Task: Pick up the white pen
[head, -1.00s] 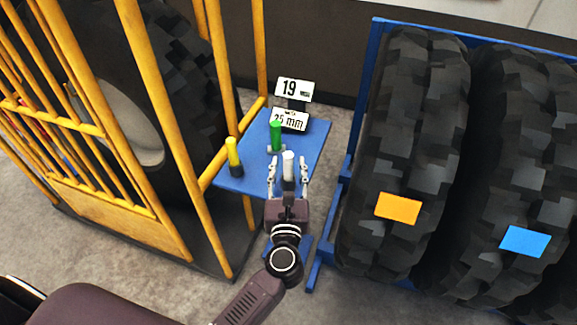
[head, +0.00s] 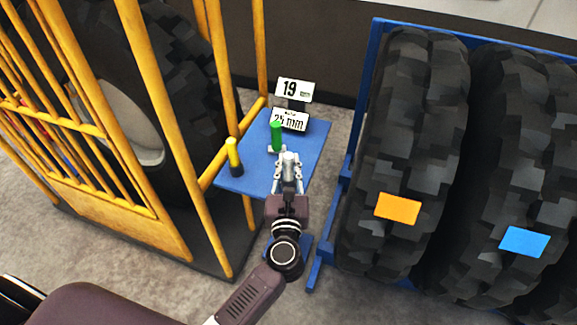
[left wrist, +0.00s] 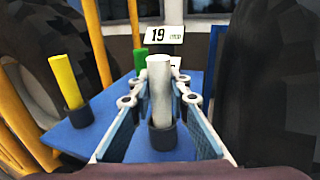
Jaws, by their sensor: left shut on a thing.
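The white pen (head: 289,160) stands upright on the small blue table (head: 262,176). My left gripper (head: 288,167) is shut on it, with a finger on each side. In the left wrist view the white pen (left wrist: 159,90) stands between the fingers of my left gripper (left wrist: 158,92), its lower end in a dark base or holder (left wrist: 162,137). Whether that base touches the table is hard to tell. My right gripper is not in view.
A green pen (head: 277,136) stands just behind the white one, and a yellow pen (head: 233,153) stands to the left. Number signs (head: 294,90) are at the back. A yellow cage (head: 188,150) flanks the left, and big tyres (head: 395,150) flank the right.

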